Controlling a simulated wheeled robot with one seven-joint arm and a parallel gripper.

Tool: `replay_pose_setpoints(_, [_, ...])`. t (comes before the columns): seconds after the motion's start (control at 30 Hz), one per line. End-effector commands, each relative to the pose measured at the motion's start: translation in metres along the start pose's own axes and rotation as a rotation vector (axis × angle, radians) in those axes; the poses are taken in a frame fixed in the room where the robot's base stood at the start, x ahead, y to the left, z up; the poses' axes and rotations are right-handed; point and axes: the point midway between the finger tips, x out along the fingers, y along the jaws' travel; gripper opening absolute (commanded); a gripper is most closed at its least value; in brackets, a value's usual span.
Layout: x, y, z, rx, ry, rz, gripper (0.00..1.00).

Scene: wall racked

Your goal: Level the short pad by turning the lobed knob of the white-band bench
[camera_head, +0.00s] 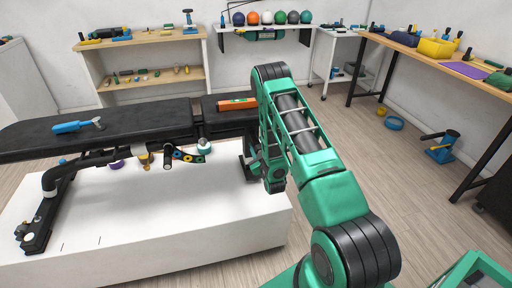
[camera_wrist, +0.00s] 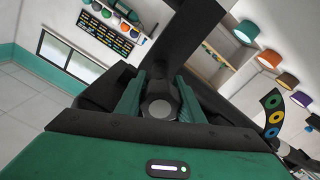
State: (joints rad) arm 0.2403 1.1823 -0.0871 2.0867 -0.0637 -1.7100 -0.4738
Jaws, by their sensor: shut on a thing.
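The bench stands on a white plinth in the head view, with a long black pad (camera_head: 110,117) and a short black pad (camera_head: 218,119) at its right end. An orange level (camera_head: 238,103) lies on the short pad; its bubble is too small to read. My gripper (camera_head: 250,162) is low beside the bench's right end, partly hidden by my arm. In the wrist view, my gripper (camera_wrist: 159,102) is shut on a round grey-faced knob (camera_wrist: 159,107) under a dark bench post. The knob's lobes are mostly hidden by the fingers. A curved plate with coloured rings (camera_wrist: 272,115) is to the right.
A blue tool (camera_head: 78,126) lies on the long pad. The white plinth (camera_head: 160,220) fills the space below the bench. Shelves (camera_head: 150,80) stand behind, and a work table (camera_head: 440,55) runs along the right. The floor between is mostly clear.

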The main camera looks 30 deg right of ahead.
Motion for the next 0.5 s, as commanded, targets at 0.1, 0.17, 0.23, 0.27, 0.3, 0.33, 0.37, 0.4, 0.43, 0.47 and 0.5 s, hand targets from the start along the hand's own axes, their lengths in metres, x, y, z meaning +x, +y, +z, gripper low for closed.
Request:
replay_pose_setpoints(0.1, [-0.0016, -0.0037, 0.0002, 0.003, -0.003, -0.005, 0.12])
replay_pose_setpoints(0.17, [-0.0016, -0.0039, 0.0002, 0.004, -0.003, -0.005, 0.12])
replay_pose_setpoints(0.23, [-0.0017, -0.004, 0.0002, 0.004, -0.003, -0.006, 0.12])
replay_pose_setpoints(0.27, [-0.0017, -0.0041, 0.0002, 0.004, -0.003, -0.006, 0.39])
replay_pose_setpoints(0.3, [-0.0017, -0.0041, 0.0002, 0.004, -0.003, -0.006, 0.49])
replay_pose_setpoints(0.33, [-0.0016, -0.0039, 0.0002, 0.004, -0.003, -0.005, 0.53])
replay_pose_setpoints(0.37, [-0.0015, -0.0036, 0.0002, 0.004, -0.003, -0.005, 0.53])
replay_pose_setpoints(0.4, [-0.0013, -0.0032, 0.0002, 0.003, -0.002, -0.005, 0.53])
replay_pose_setpoints(0.43, [-0.0012, -0.003, 0.0002, 0.003, -0.002, -0.004, 0.53])
replay_pose_setpoints(0.47, [-0.0011, -0.0028, 0.0001, 0.003, -0.002, -0.004, 0.53])
replay_pose_setpoints(0.5, [-0.0009, -0.0026, 0.0001, 0.003, -0.002, -0.004, 0.53])
